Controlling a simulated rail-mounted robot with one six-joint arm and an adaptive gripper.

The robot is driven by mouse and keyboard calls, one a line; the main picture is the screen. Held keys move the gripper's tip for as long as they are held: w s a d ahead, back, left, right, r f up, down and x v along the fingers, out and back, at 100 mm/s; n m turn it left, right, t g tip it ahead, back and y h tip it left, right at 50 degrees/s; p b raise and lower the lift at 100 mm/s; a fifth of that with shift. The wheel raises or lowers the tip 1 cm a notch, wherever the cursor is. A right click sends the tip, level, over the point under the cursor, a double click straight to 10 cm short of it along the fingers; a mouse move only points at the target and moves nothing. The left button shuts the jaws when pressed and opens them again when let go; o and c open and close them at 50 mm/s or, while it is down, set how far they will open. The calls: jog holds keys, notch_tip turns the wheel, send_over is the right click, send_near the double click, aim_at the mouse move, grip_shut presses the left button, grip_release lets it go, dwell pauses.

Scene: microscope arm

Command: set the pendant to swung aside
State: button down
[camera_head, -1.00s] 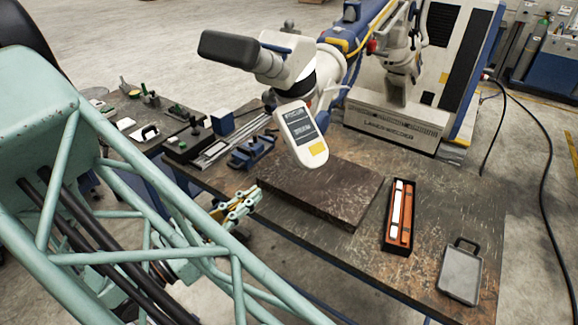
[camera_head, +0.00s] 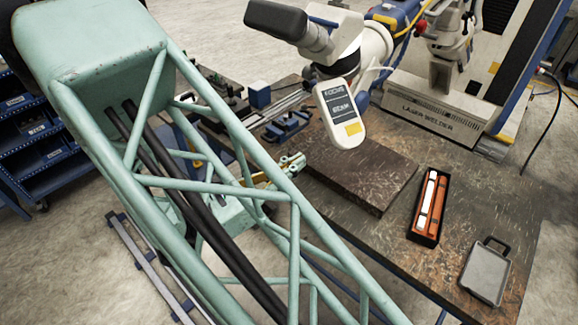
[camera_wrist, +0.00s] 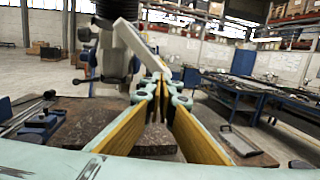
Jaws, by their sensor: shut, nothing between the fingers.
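The pendant (camera_head: 341,113) is a white slab with dark label panels and a yellow patch. It hangs from the microscope head (camera_head: 345,45), tilted, above a dark slab. My gripper (camera_head: 292,162) is below and to the left of the pendant in the head view, partly hidden behind my own teal lattice arm. In the wrist view, the teal and yellow fingers (camera_wrist: 160,82) come together at the tips with nothing between them. The pendant (camera_wrist: 136,43) shows there nearly edge-on, just beyond the fingertips; I cannot tell whether they touch.
A dark slab (camera_head: 360,172) lies on the worn workbench (camera_head: 385,240). A black tray (camera_head: 413,228) with orange and white bars and a grey case (camera_head: 486,271) sit at the right. A blue clamp (camera_head: 288,125) is behind my gripper. The laser welder (camera_head: 425,125) stands at the back.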

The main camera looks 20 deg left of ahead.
jog(key=shift+p+x, duration=0.55)
jog(key=shift+x, duration=4.7)
jog(key=shift+w+d, duration=0.1)
jog(key=shift+w+d+b, duration=0.3)
jog(key=shift+w+d, duration=0.05)
jog(key=shift+d, duration=0.5)
jog(key=shift+a, duration=0.1)
jog(key=b, duration=0.2)
send_near(337, 142)
jog(key=shift+s+a+f, duration=0.1)
jog(key=shift+s+a, duration=0.15)
jog(key=shift+s, duration=0.6)
jog(key=shift+s+a+f, duration=0.1)
jog(key=shift+s+a, duration=0.1)
jog(key=shift+s, duration=0.7)
jog(key=shift+s+a, duration=0.25)
jog(key=shift+s, duration=0.6)
